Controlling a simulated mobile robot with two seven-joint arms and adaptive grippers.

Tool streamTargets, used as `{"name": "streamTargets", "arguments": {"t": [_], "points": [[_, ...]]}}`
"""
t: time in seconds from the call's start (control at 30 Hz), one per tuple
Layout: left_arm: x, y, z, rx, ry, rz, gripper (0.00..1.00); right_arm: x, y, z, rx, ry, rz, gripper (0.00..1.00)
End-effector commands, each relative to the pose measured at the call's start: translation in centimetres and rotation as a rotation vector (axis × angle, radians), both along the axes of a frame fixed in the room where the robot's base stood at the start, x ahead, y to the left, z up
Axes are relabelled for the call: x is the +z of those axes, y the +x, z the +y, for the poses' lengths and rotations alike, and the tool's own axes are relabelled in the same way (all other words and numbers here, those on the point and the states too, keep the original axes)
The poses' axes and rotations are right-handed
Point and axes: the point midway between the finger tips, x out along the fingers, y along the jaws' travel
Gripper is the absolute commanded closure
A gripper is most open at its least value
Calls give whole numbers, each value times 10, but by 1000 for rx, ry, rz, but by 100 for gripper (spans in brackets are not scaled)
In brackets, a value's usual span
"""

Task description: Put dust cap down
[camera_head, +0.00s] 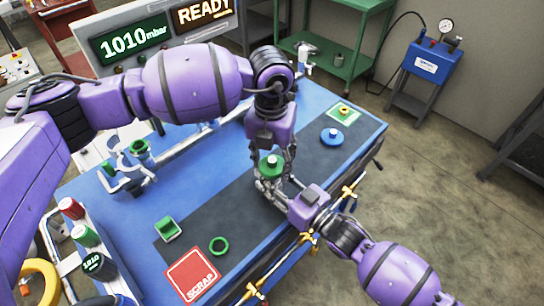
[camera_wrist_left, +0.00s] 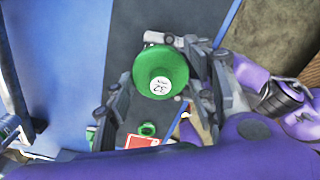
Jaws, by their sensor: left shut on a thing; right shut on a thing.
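A green flanged piece (camera_head: 270,167) with a pale stub on top is held above the dark mat between my two grippers. In the left wrist view, a green round piece (camera_wrist_left: 161,71) shows a white face marked 32. My left gripper (camera_head: 276,160) reaches down from above and is shut at the green piece. My right gripper (camera_head: 264,186) comes in from the lower right and is shut at its near side. The fingers overlap, so I cannot tell clearly which part each one grips. I cannot tell for sure which piece is the dust cap.
A blue flanged piece (camera_head: 332,136) and a green tile (camera_head: 343,113) with a yellow ring are farther right. Brass fittings (camera_head: 308,237) line the near edge.

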Motion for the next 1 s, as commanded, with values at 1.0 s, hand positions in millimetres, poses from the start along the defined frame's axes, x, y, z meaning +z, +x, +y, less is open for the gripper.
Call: {"name": "streamTargets", "arguments": {"t": [1.0], "points": [[82,1,1,-1,-1,-5,31,0,0,0,0,0,0,100]]}}
